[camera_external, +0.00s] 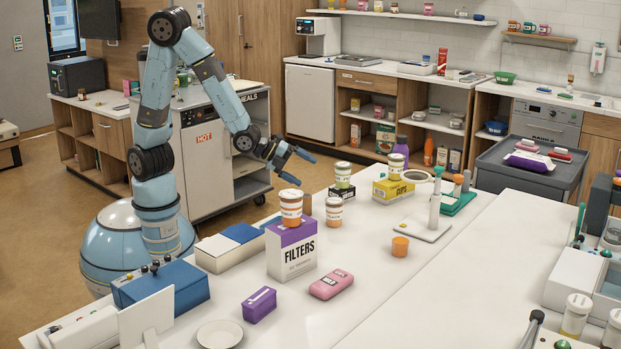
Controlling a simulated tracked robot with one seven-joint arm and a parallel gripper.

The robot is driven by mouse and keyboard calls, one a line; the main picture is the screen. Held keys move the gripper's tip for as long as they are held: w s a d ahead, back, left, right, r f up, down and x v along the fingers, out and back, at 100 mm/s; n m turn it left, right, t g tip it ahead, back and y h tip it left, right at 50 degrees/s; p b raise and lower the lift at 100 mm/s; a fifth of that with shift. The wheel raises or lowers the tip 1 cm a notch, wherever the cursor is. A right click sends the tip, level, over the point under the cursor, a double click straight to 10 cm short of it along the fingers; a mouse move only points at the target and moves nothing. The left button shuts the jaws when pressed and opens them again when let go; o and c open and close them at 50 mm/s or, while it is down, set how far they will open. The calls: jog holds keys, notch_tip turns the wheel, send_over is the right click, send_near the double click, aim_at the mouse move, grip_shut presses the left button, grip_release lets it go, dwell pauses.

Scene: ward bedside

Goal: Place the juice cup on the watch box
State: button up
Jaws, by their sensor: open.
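My gripper (298,167) is open and empty, in the air above the far left side of the white table, with its fingers apart. No label that I can read says juice or watch. A white cup with orange bands (291,207) stands on the tall FILTERS box (292,252), below my gripper. A similar cup (334,212) stands to its right. Another cup (342,175) is on a green-and-black box (341,192), and one (396,166) is on the yellow CUPS box (393,191). A small plain orange cup (400,246) stands alone. A small purple box (259,305) lies near the front.
A pink case (331,284) lies right of the FILTERS box. A white plate (220,334) and a blue box (161,287) are at front left. A stand with a white post (434,217) rises at the back right. The table's middle right is mostly clear.

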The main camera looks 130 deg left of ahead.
jog(key=s+d+r+n+g+h, duration=0.1)
jog(key=s+d+r+n+h, duration=0.25)
jog(key=d+r, duration=0.4)
jog(key=s+d+r+n+h, duration=0.2)
jog(key=s+d+r+n, duration=0.15)
jog(key=d, duration=0.65)
jog(key=s+d+r+n+g+h, duration=0.1)
jog(key=s+d+r+n, duration=0.1)
jog(key=s+d, duration=0.3)
jog(key=s+d+r+n+g, duration=0.1)
jog(key=s+d+r+n, duration=0.2)
jog(key=s, duration=0.9)
notch_tip(320, 180, up, 2)
jog(key=d, duration=0.2)
jog(key=shift+d+r+g+h, duration=0.15)
jog(key=shift+d+g+h, duration=0.2)
jog(key=shift+g, duration=0.05)
